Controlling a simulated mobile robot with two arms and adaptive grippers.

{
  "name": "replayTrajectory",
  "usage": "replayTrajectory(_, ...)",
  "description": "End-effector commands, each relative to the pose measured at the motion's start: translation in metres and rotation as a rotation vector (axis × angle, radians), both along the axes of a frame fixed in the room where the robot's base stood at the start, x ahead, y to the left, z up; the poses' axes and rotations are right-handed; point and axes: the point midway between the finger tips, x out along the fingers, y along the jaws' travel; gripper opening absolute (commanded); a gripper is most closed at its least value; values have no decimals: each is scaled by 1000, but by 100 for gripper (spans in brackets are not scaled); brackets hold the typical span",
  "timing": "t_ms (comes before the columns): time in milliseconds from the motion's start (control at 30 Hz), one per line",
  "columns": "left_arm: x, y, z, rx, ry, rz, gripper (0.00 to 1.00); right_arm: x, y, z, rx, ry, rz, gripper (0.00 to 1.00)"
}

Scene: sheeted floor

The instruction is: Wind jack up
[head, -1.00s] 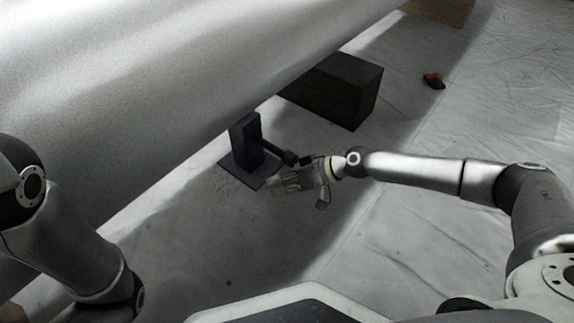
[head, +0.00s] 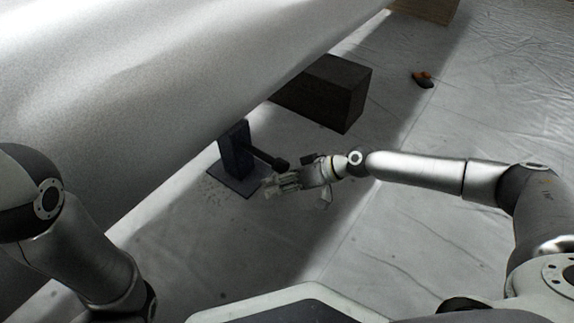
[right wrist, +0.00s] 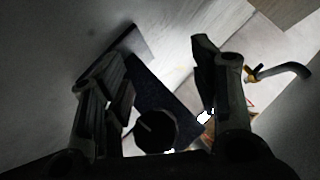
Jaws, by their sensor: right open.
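The jack (head: 236,148) is a dark upright post on a flat square base plate, standing on the floor beside the large pale cylinder (head: 170,90). A dark handle (head: 270,158) sticks out of its right side and ends in a thicker knob (head: 281,164). My right gripper (head: 270,185) is open and empty, just below and right of the knob. In the right wrist view its fingers (right wrist: 160,85) are spread, with the dark jack (right wrist: 160,90) and a round dark end (right wrist: 156,130) showing between them. I cannot tell whether they touch. My left gripper is out of view.
A dark block (head: 325,92) lies behind the jack, by the cylinder. A lighter wooden block (head: 428,10) is farther back. A small orange and dark object (head: 423,79) lies on the sheet. The sheeted floor (head: 400,220) on the right is mostly clear.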

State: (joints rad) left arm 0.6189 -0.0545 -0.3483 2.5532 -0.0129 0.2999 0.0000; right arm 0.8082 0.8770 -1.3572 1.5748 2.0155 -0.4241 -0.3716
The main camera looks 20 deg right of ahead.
Motion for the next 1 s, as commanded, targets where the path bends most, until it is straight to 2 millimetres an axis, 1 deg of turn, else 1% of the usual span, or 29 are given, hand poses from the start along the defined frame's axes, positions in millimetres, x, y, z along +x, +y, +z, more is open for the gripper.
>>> replayTrajectory(100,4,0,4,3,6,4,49,-5,-10,7,0,1,-1,55)
replayTrajectory(700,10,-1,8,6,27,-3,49,-25,-54,39,-1,2,-1,55)
replayTrajectory(1000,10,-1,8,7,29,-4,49,-27,-58,42,-1,1,1,55)
